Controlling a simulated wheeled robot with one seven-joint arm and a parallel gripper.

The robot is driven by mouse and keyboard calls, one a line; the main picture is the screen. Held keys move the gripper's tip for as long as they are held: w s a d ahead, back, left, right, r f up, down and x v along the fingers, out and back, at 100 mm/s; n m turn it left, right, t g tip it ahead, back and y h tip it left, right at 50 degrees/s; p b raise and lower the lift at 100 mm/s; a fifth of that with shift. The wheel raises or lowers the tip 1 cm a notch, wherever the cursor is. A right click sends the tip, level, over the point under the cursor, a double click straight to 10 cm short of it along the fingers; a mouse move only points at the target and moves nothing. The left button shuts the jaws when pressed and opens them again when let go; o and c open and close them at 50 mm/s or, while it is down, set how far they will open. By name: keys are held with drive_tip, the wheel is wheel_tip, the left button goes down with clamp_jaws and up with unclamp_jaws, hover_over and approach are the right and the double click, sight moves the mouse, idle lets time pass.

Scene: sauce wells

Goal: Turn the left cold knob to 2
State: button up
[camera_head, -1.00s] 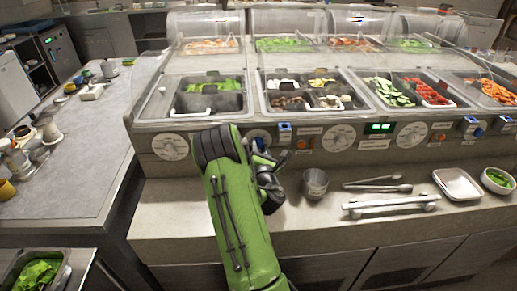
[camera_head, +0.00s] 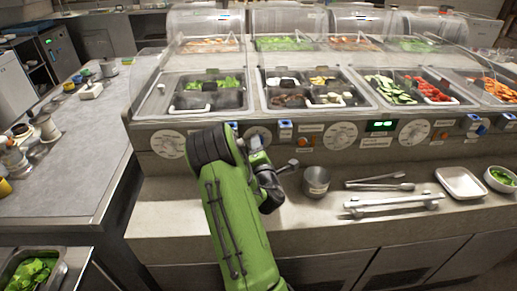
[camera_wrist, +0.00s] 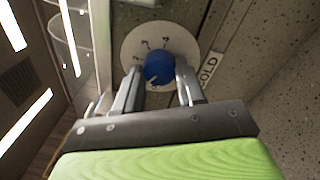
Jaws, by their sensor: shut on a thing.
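The blue cold knob (camera_wrist: 158,64) sits on a white round dial (camera_wrist: 131,46) in the wrist view, beside a panel label reading COLD (camera_wrist: 208,70). The dial's figures are small and tilted, and I cannot tell which one the knob points to. My gripper (camera_wrist: 160,82) has one finger on each side of the knob and is shut on it. In the head view my gripper (camera_head: 256,146) is at the counter's front panel, left of the middle. It and my wrist hide the knob there; part of the white dial (camera_head: 262,131) shows above.
Large white dials (camera_head: 340,135) and blue-marked switches (camera_head: 285,129) line the panel. On the ledge below stand a metal cup (camera_head: 316,181), tongs (camera_head: 381,186), a white rack (camera_head: 392,204) and a white tray (camera_head: 461,183). Food wells lie above the panel.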

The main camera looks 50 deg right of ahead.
drive_tip(key=m+b, duration=0.1)
drive_tip(key=m, duration=0.5)
drive_tip(key=m+b, duration=0.1)
drive_tip(key=m, duration=0.4)
drive_tip(key=shift+m+g+h+b, duration=0.3)
drive_tip(key=shift+m+h+b, duration=0.1)
drive_tip(key=o, duration=1)
drive_tip(key=shift+o, duration=0.2)
drive_tip(key=shift+w+f, duration=0.1)
